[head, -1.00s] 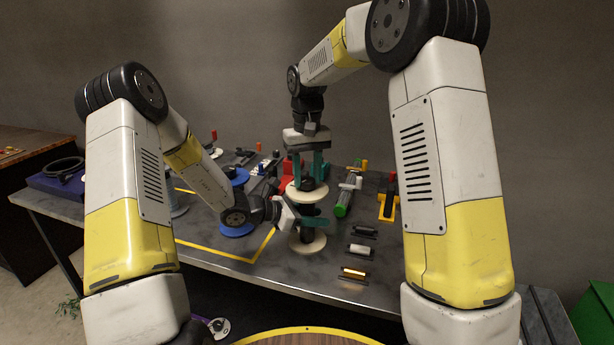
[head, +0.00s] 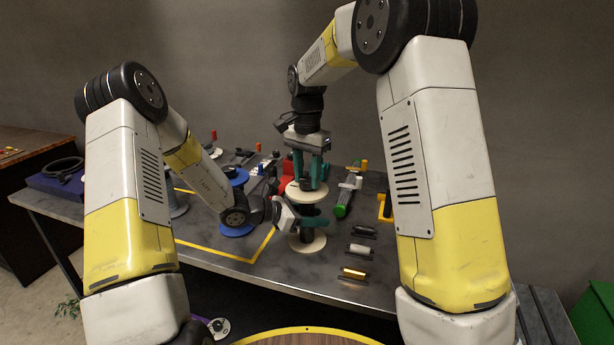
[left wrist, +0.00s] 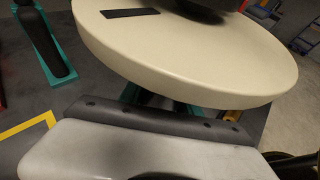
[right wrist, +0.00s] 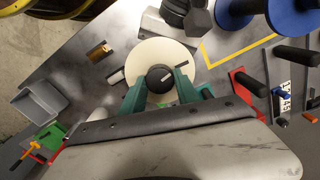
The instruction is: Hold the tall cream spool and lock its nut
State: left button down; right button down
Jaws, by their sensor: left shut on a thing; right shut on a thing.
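The tall cream spool stands upright on the table, with its upper flange (head: 307,193) and lower flange (head: 308,245) showing in the head view. My left gripper (head: 312,222) is shut on the spool between the flanges; in the left wrist view the upper flange (left wrist: 190,50) hides most of its fingers. My right gripper (head: 311,172) points down from above, shut on the black nut on top. The right wrist view shows the nut (right wrist: 160,77) between the green fingers, with the cream flange (right wrist: 150,55) around it.
A blue spool (head: 236,230) stands to the left, beside a yellow line (head: 262,245) on the table. Several small bobbins, one copper-coloured (head: 354,273), lie at the right. A green-ended tool (head: 343,205) lies behind them. The table's front edge (head: 260,286) is close.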

aim_at(307, 180)
jog(key=shift+m, duration=1.2)
jog(key=shift+d, duration=0.1)
jog(key=c, duration=0.9)
grip_release()
notch_tip(307, 180, up, 12)
